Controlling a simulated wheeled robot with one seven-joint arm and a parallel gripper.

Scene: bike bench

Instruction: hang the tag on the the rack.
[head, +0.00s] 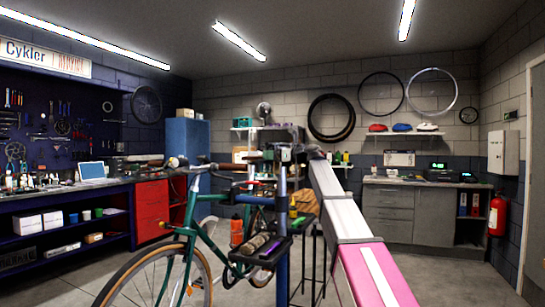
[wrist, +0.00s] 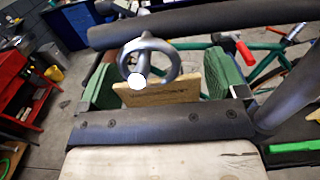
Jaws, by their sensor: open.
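In the wrist view, my gripper (wrist: 160,72) is open, with one green finger pad on each side of the tag. The tag (wrist: 165,94) is a tan, wood-like plate with faint dark lettering. A grey ring (wrist: 175,65) stands at its top. A grey peg with a white end (wrist: 136,80) shows inside the ring, which appears to be around it. The peg seems to belong to the rack, whose dark bar (wrist: 220,26) crosses above. Contact between ring and peg cannot be told. In the head view, the tag is too small to make out.
A green bicycle (head: 178,255) stands close by at a repair stand with a black tool tray (head: 265,252). A red drawer cabinet (head: 152,210) and blue workbench are left. A grey cabinet (head: 389,212) is at the back right. Floor is clear at lower right.

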